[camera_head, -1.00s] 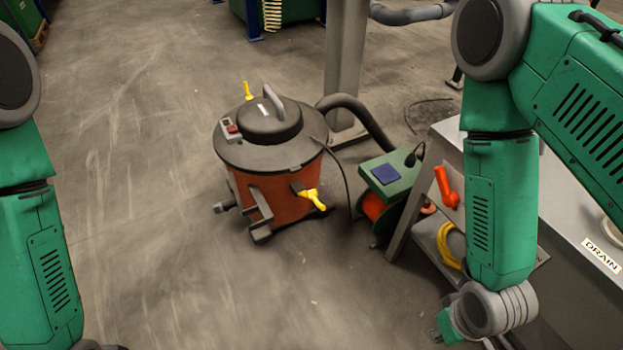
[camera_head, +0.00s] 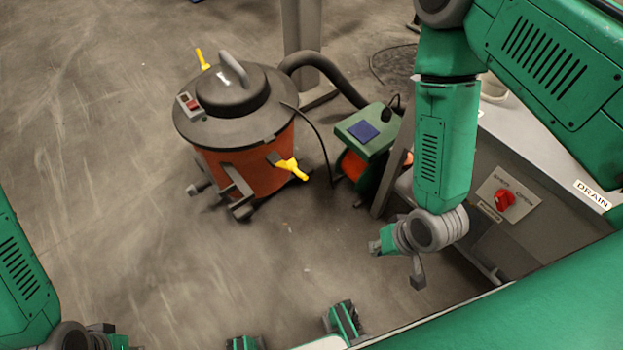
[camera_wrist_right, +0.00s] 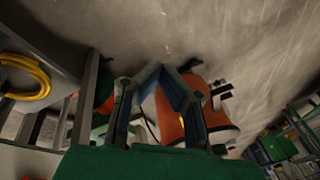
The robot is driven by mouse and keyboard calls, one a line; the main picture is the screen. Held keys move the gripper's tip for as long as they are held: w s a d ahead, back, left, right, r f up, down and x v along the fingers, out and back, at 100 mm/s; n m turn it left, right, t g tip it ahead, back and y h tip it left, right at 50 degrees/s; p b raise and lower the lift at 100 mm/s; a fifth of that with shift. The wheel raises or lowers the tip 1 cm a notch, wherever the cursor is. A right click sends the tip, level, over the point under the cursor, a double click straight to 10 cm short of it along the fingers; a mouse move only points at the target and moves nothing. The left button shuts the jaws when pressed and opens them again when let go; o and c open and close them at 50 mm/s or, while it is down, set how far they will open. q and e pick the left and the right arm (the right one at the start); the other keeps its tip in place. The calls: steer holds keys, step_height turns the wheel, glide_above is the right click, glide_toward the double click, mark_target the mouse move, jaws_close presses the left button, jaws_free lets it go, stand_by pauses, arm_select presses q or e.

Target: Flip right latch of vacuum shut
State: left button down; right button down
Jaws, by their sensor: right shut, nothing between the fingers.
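The vacuum (camera_head: 245,165) is an orange drum with a dark lid, standing on the floor left of centre in the head view. A yellow latch (camera_head: 288,167) sticks outward and down from its near right side. Another yellow latch (camera_head: 202,60) points up at the far left of the lid. My right gripper (camera_head: 400,262) is apart from the vacuum, below and right of the near latch. In the right wrist view its fingers (camera_wrist_right: 160,70) meet at the tips, with the vacuum's orange drum (camera_wrist_right: 170,118) behind them. My left gripper (camera_head: 110,335) is only partly visible at the bottom left.
A green box with an orange reel (camera_head: 365,145) stands right of the vacuum. A dark hose (camera_head: 325,68) and a cable link this area. A grey machine with a red knob (camera_head: 505,199) and a DRAIN label is at right. Floor left of and before the vacuum is clear.

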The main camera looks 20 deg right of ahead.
steer(key=w+a+f+m+t+y+b, duration=0.1)
steer(key=w+f+m+t+y+b, duration=0.2)
steer(key=w, duration=0.4)
steer(key=w+a+f+m+t+y, duration=0.1)
steer(key=w+a+f+m+t, duration=0.1)
steer(key=w+f+m, duration=0.4)
steer(key=w+d+m+t+y+b, duration=0.1)
steer(key=w+d+m+t, duration=0.3)
steer(key=w, duration=0.5)
steer(key=d+m+b, duration=0.1)
steer(key=d+m, duration=0.1)
steer(key=m, duration=0.1)
steer(key=shift+f, duration=0.25)
steer(key=b, duration=0.3)
glide_toward(290, 168)
steer(key=shift+w+d+f, duration=0.1)
steer(key=shift+w+f, duration=0.35)
steer(key=shift+f, duration=0.25)
steer(key=shift+w+d+f, duration=0.1)
steer(key=shift+w+f, duration=0.3)
steer(key=shift+f, duration=0.3)
steer(key=shift+w+d+f, duration=0.1)
steer(key=shift+w+f, duration=0.35)
steer(key=shift+f, duration=0.25)
